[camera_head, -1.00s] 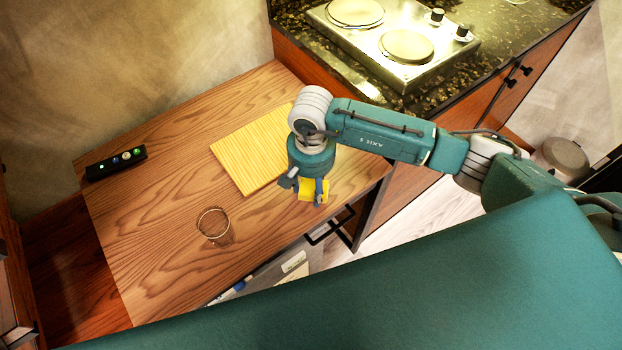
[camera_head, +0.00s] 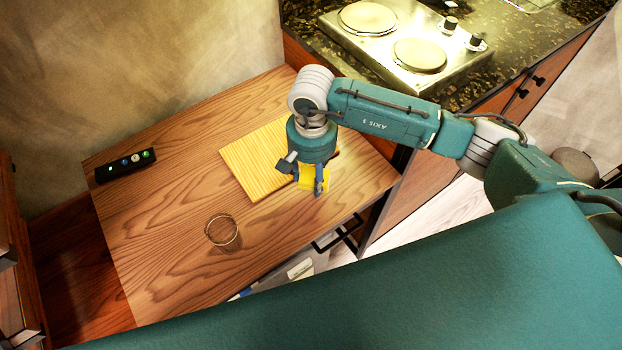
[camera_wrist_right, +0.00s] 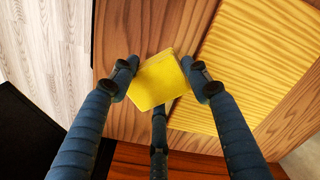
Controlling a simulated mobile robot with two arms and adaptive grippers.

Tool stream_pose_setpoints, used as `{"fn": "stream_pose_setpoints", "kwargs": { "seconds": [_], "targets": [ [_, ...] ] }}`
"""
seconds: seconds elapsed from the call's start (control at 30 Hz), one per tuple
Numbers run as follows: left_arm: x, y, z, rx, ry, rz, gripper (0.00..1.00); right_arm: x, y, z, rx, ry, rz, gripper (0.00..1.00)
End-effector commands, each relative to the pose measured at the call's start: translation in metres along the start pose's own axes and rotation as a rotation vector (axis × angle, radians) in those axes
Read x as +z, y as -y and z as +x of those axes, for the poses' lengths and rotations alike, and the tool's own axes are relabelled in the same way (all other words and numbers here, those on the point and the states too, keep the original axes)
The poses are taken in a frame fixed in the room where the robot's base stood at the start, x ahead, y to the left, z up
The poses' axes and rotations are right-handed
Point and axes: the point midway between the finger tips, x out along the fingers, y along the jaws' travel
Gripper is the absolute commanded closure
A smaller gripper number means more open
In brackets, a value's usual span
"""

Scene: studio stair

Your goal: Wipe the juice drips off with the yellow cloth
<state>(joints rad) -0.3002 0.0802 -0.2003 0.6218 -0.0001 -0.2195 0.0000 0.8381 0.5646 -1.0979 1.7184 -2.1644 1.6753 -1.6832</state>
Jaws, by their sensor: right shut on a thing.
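The yellow cloth (camera_head: 305,175) is a folded, block-like piece between the fingers of my right gripper (camera_head: 307,178). In the right wrist view the cloth (camera_wrist_right: 160,80) sits between both fingertips of the right gripper (camera_wrist_right: 165,78), which is shut on it. The cloth is over the wooden table (camera_head: 160,230), beside the near right edge of the striped yellow board (camera_head: 245,160). I cannot tell whether it touches the surface. No juice drips can be made out; the gripper hides part of the table and board. My left gripper is not in view.
A clear glass (camera_head: 222,230) stands on the table left of the gripper. A black strip with lit buttons (camera_head: 125,165) lies at the back left. A hob (camera_head: 405,40) on a dark counter is behind. An open drawer (camera_head: 300,268) is below the table's front edge.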

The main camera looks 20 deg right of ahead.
Motion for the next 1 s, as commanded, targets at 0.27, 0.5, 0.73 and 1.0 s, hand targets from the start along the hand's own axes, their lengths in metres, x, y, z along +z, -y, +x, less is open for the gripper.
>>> {"fn": "stream_pose_setpoints", "kwargs": {
  "seconds": [0.27, 0.5, 0.73, 1.0],
  "targets": [
    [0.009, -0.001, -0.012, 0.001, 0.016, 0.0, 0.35, -0.004, 0.001, -0.028, -0.002, -0.001, 0.011, 0.77],
    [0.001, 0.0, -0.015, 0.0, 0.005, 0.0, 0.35, -0.006, 0.001, -0.039, 0.0, 0.0, 0.016, 0.77],
    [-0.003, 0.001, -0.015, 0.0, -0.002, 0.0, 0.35, -0.006, 0.001, -0.039, 0.0, 0.0, 0.016, 0.77],
    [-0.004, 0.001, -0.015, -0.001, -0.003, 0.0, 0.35, -0.006, 0.001, -0.04, -0.001, 0.0, 0.015, 0.77]
  ]
}}
